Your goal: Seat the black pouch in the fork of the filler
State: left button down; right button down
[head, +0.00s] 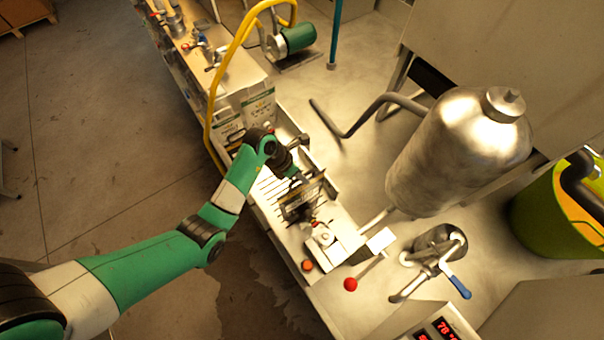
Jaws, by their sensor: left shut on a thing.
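My left gripper (308,190) is over the long bench, beside the filler. It is shut on a dark thing just below it, which looks like the black pouch (298,211). A small red part shows near the pouch's lower right. The filler (334,246) is the pale metal unit just below and to the right of the pouch. Its fork is too small and too covered to make out, so I cannot tell whether the pouch touches it. My right gripper is not in view.
A slotted rack (268,190) lies left of the gripper, with white cartons (259,106) behind it. A red-knobbed lever (350,284) and an orange button (307,266) stand in front of the filler. A large steel tank (455,145) and a blue-handled valve (440,262) are to the right.

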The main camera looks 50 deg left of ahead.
pick_arm(q)
jog(key=shift+f+b, duration=0.45)
jog(key=shift+f, duration=0.75)
jog(key=shift+f+b, duration=0.35)
jog(key=shift+f, duration=0.25)
jog(key=c, duration=0.8)
grip_release()
jog(key=p+v, duration=0.1)
jog(key=v, duration=1)
jog(key=shift+s+r, duration=0.1)
jog(key=shift+r, duration=0.25)
